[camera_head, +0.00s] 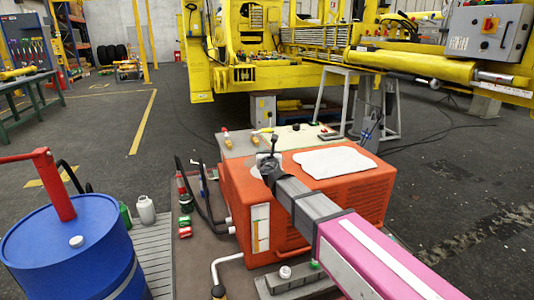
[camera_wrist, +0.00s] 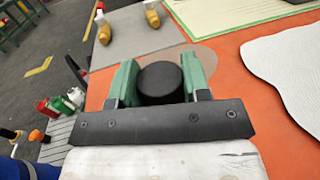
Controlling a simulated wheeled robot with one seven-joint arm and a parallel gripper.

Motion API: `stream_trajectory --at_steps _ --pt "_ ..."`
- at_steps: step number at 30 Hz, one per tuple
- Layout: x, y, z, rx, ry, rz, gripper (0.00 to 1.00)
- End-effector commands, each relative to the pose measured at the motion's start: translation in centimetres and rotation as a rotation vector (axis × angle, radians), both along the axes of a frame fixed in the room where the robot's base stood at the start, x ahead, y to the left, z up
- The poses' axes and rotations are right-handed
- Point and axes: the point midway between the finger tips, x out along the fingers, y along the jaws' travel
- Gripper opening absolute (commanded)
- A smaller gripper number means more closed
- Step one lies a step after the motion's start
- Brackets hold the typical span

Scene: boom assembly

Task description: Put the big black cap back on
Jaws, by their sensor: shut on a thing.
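My gripper (camera_wrist: 158,82) is shut on a round black cap (camera_wrist: 160,85), held between its two green fingers in the wrist view. A pale patch lies on the orange top around that area. In the head view my gripper (camera_head: 268,165) is over the far left top of the orange housing (camera_head: 340,200). The arm and fingers largely hide the cap there, and I cannot tell if it touches the surface.
A white sheet (camera_head: 335,162) lies on the orange top to the right. A blue drum (camera_head: 70,250) with a red pump is at left. Yellow machinery (camera_head: 270,75) stands behind.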

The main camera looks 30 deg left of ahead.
Motion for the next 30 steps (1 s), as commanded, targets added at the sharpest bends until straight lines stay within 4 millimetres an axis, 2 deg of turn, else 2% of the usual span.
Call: stream_trajectory --at_steps 5,6,7,17,30 --pt "0.0 0.0 -0.3 0.001 0.001 0.000 0.16" --pt "0.0 0.0 -0.3 0.001 0.001 -0.001 0.50" --pt "0.0 0.0 -0.3 0.001 0.001 0.000 0.54" --pt "-0.1 -0.1 -0.3 0.001 0.001 0.000 0.54" --pt "-2.4 -1.8 -0.3 0.001 0.001 0.000 0.54"
